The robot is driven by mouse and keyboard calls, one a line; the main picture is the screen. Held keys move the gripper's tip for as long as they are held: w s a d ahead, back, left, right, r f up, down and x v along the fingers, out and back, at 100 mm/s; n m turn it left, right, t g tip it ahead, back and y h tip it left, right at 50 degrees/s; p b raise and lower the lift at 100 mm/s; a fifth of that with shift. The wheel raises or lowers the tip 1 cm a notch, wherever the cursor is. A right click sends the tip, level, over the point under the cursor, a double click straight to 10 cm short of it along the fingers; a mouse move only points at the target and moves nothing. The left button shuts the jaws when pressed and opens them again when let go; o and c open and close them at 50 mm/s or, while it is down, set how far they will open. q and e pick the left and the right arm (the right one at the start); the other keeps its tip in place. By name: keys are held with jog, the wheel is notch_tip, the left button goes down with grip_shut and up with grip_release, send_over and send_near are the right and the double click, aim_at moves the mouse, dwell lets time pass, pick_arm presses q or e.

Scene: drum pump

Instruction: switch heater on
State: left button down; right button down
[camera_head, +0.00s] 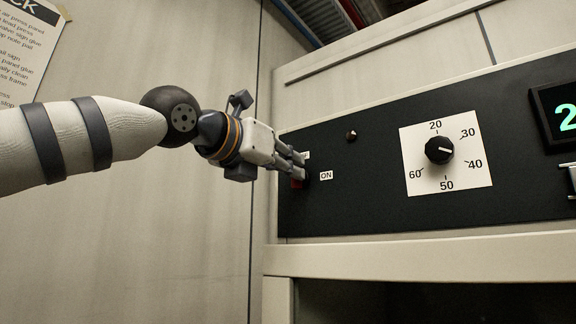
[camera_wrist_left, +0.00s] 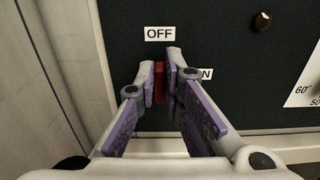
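The red heater switch (camera_wrist_left: 160,85) is on the black panel, between the OFF label (camera_wrist_left: 159,34) above and the partly covered ON label (camera_wrist_left: 206,74) to its right. In the head view only a bit of red (camera_head: 297,183) shows below my fingers. My left gripper (camera_head: 301,164) reaches the panel from the left, fingertips at the switch. In the left wrist view its fingertips (camera_wrist_left: 160,66) are close together with red showing in the narrow gap. Whether they grip the switch or only stand before it is unclear. The switch's position is hidden. My right gripper is out of view.
A round lamp (camera_head: 351,135) on the panel looks dark. A dial (camera_head: 439,150) on a white scale points near 40. A green display (camera_head: 563,115) is at the right edge. A pale ledge (camera_head: 420,257) runs below the panel. A pale wall (camera_head: 150,245) is left.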

pick_arm(q)
jog(key=shift+m, duration=0.3)
jog(key=m, duration=0.8)
jog(key=d+f+m, duration=0.1)
jog(key=m, duration=0.3)
jog(key=shift+s+d+m, duration=0.1)
jog(key=shift+s+m, duration=0.3)
jog(key=shift+f+m, duration=0.15)
jog(key=shift+m, duration=0.95)
jog(key=shift+f+m, duration=0.1)
jog(key=shift+m, duration=1)
jog(key=c, duration=1.7)
grip_release()
jog(key=shift+s, duration=0.1)
